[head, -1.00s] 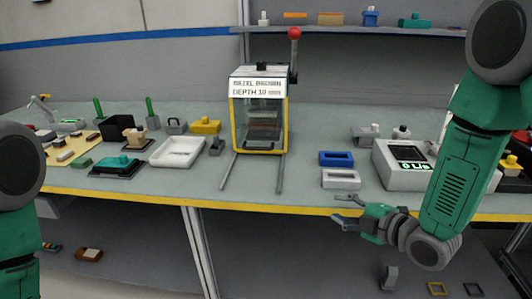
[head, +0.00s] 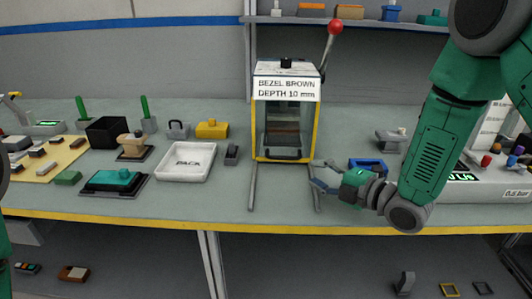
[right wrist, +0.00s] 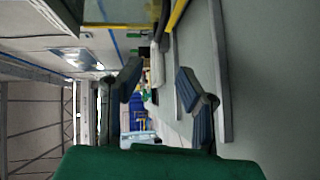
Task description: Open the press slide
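The press (head: 286,118) stands mid-table with a yellow frame, a clear front and a label reading "BEZEL BROWN DEPTH 10 mm". A dark handle (head: 285,154) sits low across its front. Two grey rails run from it toward the table's front edge, the left rail (head: 252,187) bare. A lever with a red knob (head: 335,27) rises at its right. My right gripper (head: 318,175) is open and empty, right of the handle and close to the right rail. Its spread fingers show in the right wrist view (right wrist: 158,82). My left gripper is out of view.
A blue frame part (head: 369,164) lies behind my right gripper, and a grey device with a green display (head: 462,177) stands further right. The table's yellow front edge (head: 150,222) is close.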

